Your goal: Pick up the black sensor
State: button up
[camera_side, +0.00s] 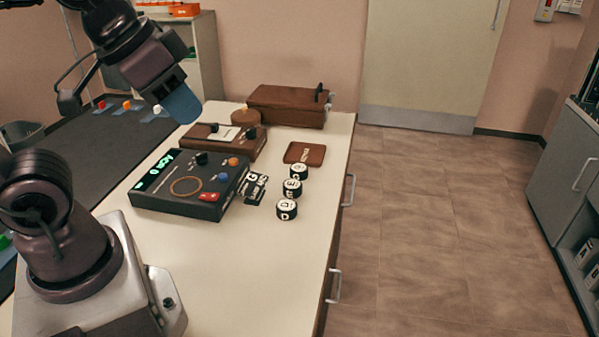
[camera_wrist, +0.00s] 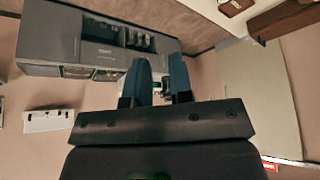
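My gripper (camera_side: 181,104) is raised at the left in the side view, above and left of the counter things and apart from them. In the wrist view its two blue fingers (camera_wrist: 161,80) stand apart with nothing seen between them. Three short black cylinders with white lettered tops stand in a row near the counter's right edge: the front one (camera_side: 286,209), the middle one (camera_side: 292,188) and the back one (camera_side: 296,171). Small black lettered blocks (camera_side: 255,189) lie left of them. I cannot tell which of these is the black sensor. None shows clearly in the wrist view.
A black console (camera_side: 190,186) with knobs and a lit display sits left of the blocks. Behind are a brown control box (camera_side: 222,140), a brown case (camera_side: 288,106) and a flat brown pad (camera_side: 305,153). The pale counter (camera_side: 245,270) is bare in front.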

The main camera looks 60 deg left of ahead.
jog(key=o, duration=0.6)
